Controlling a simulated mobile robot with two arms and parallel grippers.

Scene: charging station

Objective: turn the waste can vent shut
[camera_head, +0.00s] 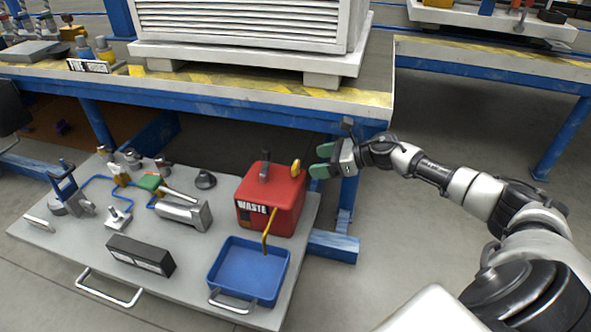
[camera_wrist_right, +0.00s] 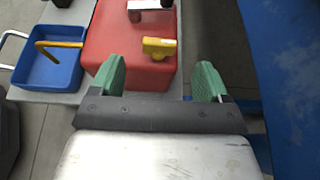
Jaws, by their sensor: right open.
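The red waste can (camera_head: 272,203) stands on the grey board, with a white "WASTE" label on its front. Its small yellow vent (camera_head: 295,166) sticks up at the right end of its top. In the right wrist view the yellow vent (camera_wrist_right: 159,47) lies ahead of the gripper, on the red can (camera_wrist_right: 130,62). My right gripper (camera_head: 321,161) is open, just right of the vent, with green fingertips. In the wrist view the open right gripper (camera_wrist_right: 163,80) has nothing between its fingers, and the vent is a little beyond the fingertips. My left gripper is not in view.
A yellow spout (camera_head: 269,231) hangs from the can over a blue tray (camera_head: 248,270). A blue-edged workbench (camera_head: 200,91) with a white louvred box stands behind the board. A blue bench leg is close to the gripper. Several fittings sit on the board's left.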

